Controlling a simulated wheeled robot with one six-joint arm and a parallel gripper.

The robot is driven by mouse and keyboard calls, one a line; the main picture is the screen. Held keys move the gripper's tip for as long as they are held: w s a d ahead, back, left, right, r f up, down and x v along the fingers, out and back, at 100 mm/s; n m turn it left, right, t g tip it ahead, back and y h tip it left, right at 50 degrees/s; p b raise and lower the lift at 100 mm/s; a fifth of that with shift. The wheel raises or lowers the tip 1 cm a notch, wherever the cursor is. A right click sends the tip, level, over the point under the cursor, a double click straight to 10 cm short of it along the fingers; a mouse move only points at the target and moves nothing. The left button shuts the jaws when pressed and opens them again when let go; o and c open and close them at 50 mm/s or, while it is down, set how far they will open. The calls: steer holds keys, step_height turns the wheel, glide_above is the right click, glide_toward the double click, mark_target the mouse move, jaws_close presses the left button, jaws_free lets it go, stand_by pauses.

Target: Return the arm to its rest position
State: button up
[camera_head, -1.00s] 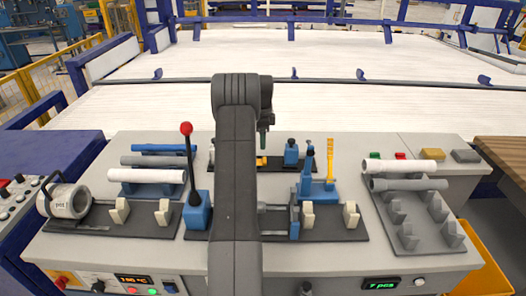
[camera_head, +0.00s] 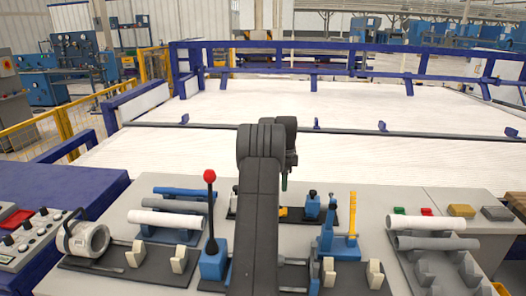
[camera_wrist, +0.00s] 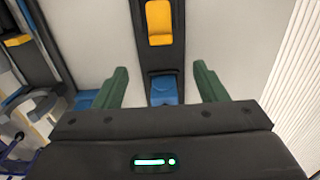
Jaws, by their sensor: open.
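My arm rises through the middle of the head view and bends over the workbench (camera_head: 370,205). My gripper (camera_head: 285,183) hangs at its end, partly hidden behind my arm. In the wrist view my gripper (camera_wrist: 160,88) shows two green fingers spread wide apart with nothing held between them. Beyond the fingers, a dark fixture plate with a blue block (camera_wrist: 164,90) and a yellow piece (camera_wrist: 158,22) is in view. The gripper looks clear of them, above the bench.
A rack with blue, grey and white pipes (camera_head: 165,218) is left of my arm, and a red-knobbed lever (camera_head: 210,178) stands close to it. A blue and yellow clamp (camera_head: 328,238) is on the right. Further right, white and grey pipes (camera_head: 432,222) lie on a grey rack.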

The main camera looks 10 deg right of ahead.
step_height(320, 180, down, 13)
steer(key=shift+r+p, duration=0.1)
steer(key=shift+p, duration=0.75)
steer(key=shift+r, duration=0.15)
step_height(320, 180, up, 14)
steer(key=b, duration=0.2)
step_height(320, 180, down, 14)
steer(key=shift+s+f+p, duration=0.1)
steer(key=shift+f+p, duration=0.05)
steer(key=shift+p, duration=0.9)
step_height(320, 180, up, 9)
steer(key=p, duration=0.5)
steer(key=s+a+r+n+b, duration=0.3)
steer(key=s+a+n+b, duration=0.3)
steer(key=s+a+n, duration=0.7)
steer(key=shift+s+a+n, duration=0.3)
steer(key=shift+a+n, duration=1.6)
steer(key=shift+a, duration=0.25)
